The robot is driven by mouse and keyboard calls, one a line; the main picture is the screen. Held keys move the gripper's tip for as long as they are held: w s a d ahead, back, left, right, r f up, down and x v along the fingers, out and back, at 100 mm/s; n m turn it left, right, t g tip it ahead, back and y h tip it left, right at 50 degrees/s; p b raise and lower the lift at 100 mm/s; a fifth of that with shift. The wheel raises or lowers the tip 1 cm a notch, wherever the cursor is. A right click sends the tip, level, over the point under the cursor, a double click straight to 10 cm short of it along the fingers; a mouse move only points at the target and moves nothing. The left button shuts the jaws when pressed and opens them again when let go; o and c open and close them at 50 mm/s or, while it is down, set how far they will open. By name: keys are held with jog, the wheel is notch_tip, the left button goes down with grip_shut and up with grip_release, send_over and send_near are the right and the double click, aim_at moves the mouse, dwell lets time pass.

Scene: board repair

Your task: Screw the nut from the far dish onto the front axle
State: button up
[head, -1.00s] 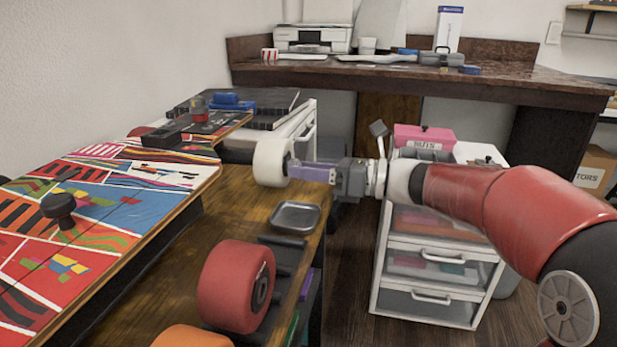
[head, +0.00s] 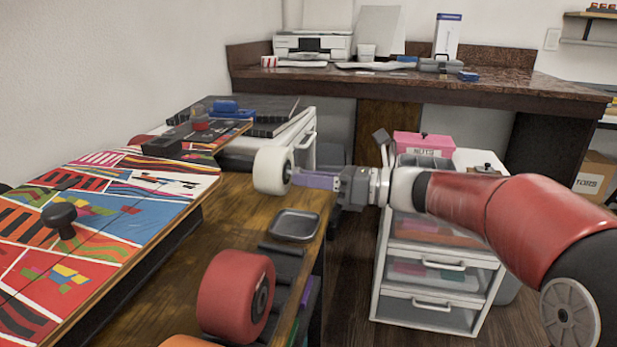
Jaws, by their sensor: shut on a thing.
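My gripper (head: 309,180), with purple fingers, points left at the hub of a white wheel (head: 270,171). The fingers are shut at the hub, on what appears to be the nut; the fingers hide it. The axle end is hidden too. The white wheel stands on edge at the far end of the board's right side. A dark grey square dish (head: 296,225) lies on the wooden bench below the gripper and looks empty.
A red wheel (head: 229,295) and a partly seen orange wheel (head: 184,341) are nearer along the bench. The colourful board (head: 110,215) lies left, with a black knob (head: 61,217). A drawer cart (head: 432,285) with a pink NUTS box (head: 421,144) stands right, below my arm.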

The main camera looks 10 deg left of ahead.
jog(key=shift+s+d+p, duration=0.15)
jog(key=shift+d+p, duration=0.5)
jog(key=shift+d, duration=1.05)
jog(key=shift+d+r+p, duration=0.2)
jog(key=shift+p, duration=0.4)
jog(key=shift+d+f+m, duration=0.1)
jog(key=shift+m, duration=0.2)
jog(key=shift+p, duration=1.1)
jog(key=shift+a+p, duration=0.35)
jog(key=shift+a, duration=0.25)
jog(key=shift+p, duration=0.75)
dwell(0.4)
